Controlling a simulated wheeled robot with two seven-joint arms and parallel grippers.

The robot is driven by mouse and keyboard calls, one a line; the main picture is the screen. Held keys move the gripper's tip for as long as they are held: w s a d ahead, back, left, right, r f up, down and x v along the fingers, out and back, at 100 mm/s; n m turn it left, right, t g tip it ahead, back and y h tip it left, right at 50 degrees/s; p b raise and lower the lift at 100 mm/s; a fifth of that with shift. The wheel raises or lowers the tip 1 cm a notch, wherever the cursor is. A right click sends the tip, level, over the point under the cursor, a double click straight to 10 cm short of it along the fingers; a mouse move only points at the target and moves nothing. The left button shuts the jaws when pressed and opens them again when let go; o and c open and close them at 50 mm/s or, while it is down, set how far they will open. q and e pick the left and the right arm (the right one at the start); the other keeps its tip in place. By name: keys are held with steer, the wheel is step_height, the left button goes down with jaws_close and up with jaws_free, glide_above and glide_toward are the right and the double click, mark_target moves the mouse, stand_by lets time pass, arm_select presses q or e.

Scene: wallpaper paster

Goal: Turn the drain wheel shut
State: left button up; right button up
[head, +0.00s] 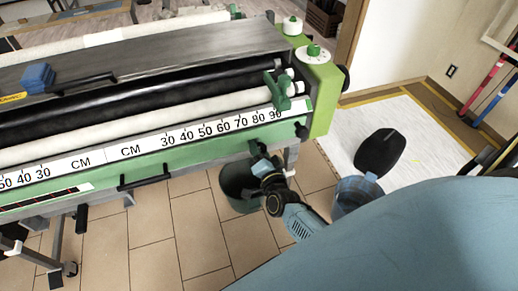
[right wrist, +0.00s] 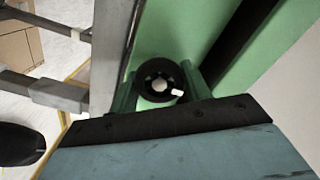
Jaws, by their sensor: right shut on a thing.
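The drain wheel (right wrist: 160,82) is a small black ring with a pale hub and a white peg, set against the green side of the pasting machine. In the right wrist view my right gripper (right wrist: 160,90) has a finger on each side of it and is shut on it. In the head view my right gripper (head: 262,166) is under the machine's right end, below the ruler strip. The wheel is hard to make out there behind the gripper. My left gripper is not in view.
The pasting machine (head: 150,155) fills the upper left. A dark bucket (head: 236,185) stands on the tiles below my right gripper. A blue-grey bucket (head: 357,192) and a black lid-like thing (head: 380,152) are to the right.

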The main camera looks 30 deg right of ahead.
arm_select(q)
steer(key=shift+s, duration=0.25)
arm_select(e)
steer(key=shift+m, duration=0.3)
steer(key=o, duration=1)
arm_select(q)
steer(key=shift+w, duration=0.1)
arm_select(e)
steer(key=shift+s, duration=0.1)
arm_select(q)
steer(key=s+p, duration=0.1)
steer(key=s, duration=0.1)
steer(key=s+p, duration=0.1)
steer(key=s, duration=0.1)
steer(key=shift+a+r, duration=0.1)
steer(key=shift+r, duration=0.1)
arm_select(e)
steer(key=v, duration=1.3)
steer(key=shift+a, duration=0.1)
